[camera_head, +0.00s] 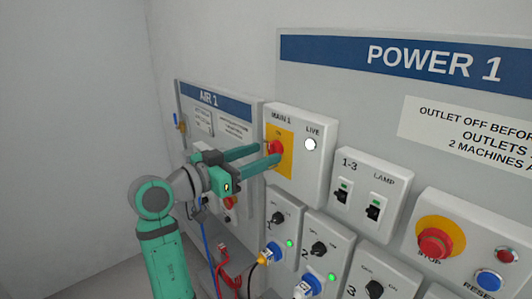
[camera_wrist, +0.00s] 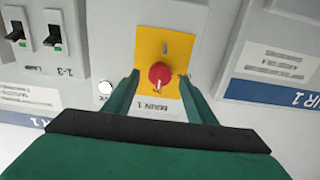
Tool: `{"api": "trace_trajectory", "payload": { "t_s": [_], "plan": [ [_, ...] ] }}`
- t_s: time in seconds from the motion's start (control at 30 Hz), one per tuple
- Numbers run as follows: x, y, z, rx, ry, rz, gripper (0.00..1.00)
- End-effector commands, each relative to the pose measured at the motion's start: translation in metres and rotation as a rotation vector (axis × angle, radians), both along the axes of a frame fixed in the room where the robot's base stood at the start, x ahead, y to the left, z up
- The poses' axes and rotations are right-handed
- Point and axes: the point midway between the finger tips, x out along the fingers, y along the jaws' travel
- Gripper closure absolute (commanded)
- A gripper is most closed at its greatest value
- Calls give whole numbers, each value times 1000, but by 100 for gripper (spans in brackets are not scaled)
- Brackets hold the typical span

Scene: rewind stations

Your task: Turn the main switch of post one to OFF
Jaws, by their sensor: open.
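The main switch is a red rotary knob (camera_wrist: 160,75) on a yellow plate (camera_wrist: 150,47) in the wrist view. It sits on the grey box marked MAIN 1 (camera_head: 313,160) on the POWER 1 panel. In the head view the knob (camera_head: 275,147) shows partly behind my fingers. My gripper (camera_wrist: 156,78) is open, one finger on each side of the knob, and it also shows in the head view (camera_head: 272,154). I cannot tell whether the fingers touch the knob. A white round lamp marked LIVE (camera_head: 310,144) is beside the plate. The knob's exact pointing is too small to tell.
Right of MAIN 1 is a box with two black switches (camera_head: 358,205). A red STOP button (camera_head: 435,242) is at lower right. Below are outlets with plugs (camera_head: 272,252) and a hanging red cable (camera_head: 228,265). The AIR 1 panel (camera_head: 245,128) is close on the left.

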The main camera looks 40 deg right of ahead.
Motion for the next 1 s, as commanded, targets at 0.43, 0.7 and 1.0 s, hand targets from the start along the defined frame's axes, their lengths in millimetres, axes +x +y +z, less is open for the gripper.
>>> {"api": "trace_trajectory", "payload": {
  "t_s": [0.43,0.7,1.0],
  "plan": [
    [2,-25,0,0,0,1,49],
    [2,-25,0,0,0,1,83],
    [2,-24,0,-1,15,1,90]
  ]
}}
